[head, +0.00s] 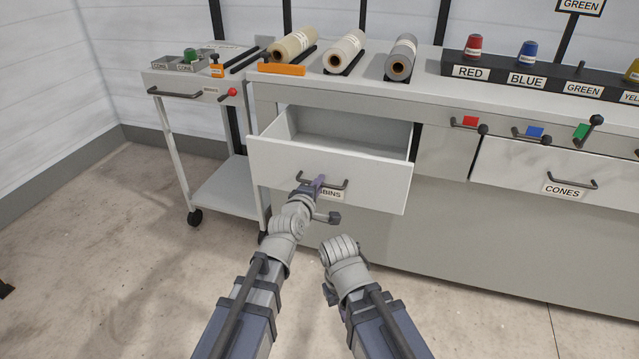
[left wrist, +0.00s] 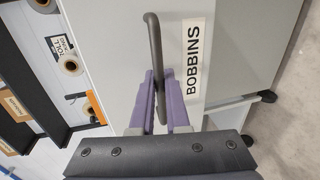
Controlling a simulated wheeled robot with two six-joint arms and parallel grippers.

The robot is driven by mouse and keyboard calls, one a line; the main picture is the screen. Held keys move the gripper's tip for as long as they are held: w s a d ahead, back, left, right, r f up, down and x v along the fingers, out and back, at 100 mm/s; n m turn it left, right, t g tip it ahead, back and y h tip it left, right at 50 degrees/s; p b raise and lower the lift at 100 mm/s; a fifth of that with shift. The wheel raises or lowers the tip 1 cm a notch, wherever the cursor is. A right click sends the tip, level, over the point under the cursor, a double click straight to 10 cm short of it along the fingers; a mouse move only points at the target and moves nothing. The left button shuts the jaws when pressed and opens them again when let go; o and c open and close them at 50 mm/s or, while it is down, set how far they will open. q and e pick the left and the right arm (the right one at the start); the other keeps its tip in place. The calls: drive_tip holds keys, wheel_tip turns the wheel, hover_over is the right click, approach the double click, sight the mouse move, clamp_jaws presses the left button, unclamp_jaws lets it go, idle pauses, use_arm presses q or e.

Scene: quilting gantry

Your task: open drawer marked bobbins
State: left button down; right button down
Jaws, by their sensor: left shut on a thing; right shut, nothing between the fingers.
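The bobbins drawer (head: 375,178) stands pulled out from the bench, and its inside looks empty in the head view. Its label is partly covered by my left gripper there, but reads BOBBINS (left wrist: 193,60) in the left wrist view. My left gripper (head: 319,184) is shut on the dark bar handle (left wrist: 154,45) of this drawer, with its purple fingers on either side of the bar. My right gripper (head: 329,293) is shut and empty, low in front of the bench and apart from the drawer; its fingertips are mostly hidden by the wrist.
A closed drawer marked CONES (head: 586,178) is at the right. Red, blue and green tabs with dark knobs line the bench front. Fabric rolls (head: 344,50) and a spool rack (head: 500,75) stand on top. A wheeled cart (head: 190,120) stands close left. Floor in front is clear.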

idle(0.3)
use_arm(q)
drive_tip(key=c, duration=0.9)
unclamp_jaws()
drive_tip(key=shift+s, duration=0.1)
